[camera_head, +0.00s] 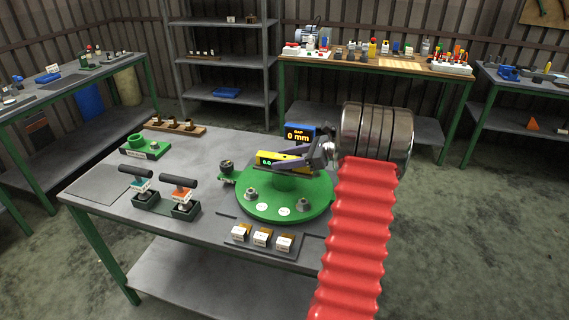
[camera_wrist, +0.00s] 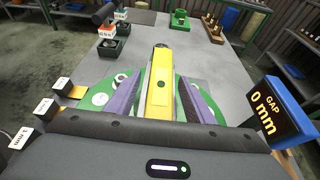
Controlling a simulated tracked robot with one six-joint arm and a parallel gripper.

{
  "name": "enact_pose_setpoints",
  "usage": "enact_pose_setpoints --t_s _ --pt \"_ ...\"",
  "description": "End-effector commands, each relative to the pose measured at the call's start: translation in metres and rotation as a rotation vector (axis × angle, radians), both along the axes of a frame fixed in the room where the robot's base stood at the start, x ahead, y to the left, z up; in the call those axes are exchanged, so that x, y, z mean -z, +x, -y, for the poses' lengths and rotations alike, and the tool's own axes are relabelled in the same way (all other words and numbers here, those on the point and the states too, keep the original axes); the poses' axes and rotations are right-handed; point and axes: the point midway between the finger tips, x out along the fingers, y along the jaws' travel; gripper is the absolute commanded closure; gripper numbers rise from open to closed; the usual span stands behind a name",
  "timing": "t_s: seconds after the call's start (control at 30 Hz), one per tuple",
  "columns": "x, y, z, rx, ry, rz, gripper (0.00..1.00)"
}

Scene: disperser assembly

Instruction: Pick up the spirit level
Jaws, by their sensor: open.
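The spirit level is a yellow bar with a small green "0.0" readout (camera_head: 266,158), over the round green plate (camera_head: 268,209) on the near workbench. In the wrist view the spirit level (camera_wrist: 159,88) runs lengthwise between my two purple-grey fingers. My gripper (camera_head: 288,163) is open around it. In the wrist view my gripper's fingers (camera_wrist: 159,98) lie one on each side, with narrow gaps visible. Its near end is hidden by my gripper's body. I cannot tell what it rests on.
A blue "GAP 0 mm" display (camera_head: 299,133) stands close behind; it is at right in the wrist view (camera_wrist: 272,108). Labelled blocks (camera_head: 262,238) lie in front of the plate. Two black-handled tools (camera_head: 178,190) stand to the left. The bench's left corner is clear.

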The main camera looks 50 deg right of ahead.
Motion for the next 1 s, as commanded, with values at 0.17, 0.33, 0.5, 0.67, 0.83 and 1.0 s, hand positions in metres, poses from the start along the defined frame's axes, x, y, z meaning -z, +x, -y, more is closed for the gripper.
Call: enact_pose_setpoints --t_s 0.17,0.33,0.5,0.67,0.83,1.0 --pt "-0.0001 -0.0003 0.0004 0.001 0.000 0.000 0.52" --pt "0.0000 -0.0004 0.0006 0.001 0.000 0.000 0.52" --pt "-0.0001 -0.0005 0.0006 0.001 0.000 0.000 0.54" --pt "-0.0002 -0.0005 0.0007 0.001 0.000 0.000 0.65" --pt "-0.0001 -0.0006 0.0006 0.001 0.000 0.000 0.77" --pt "-0.0001 -0.0006 0.0006 0.001 0.000 0.000 0.89"
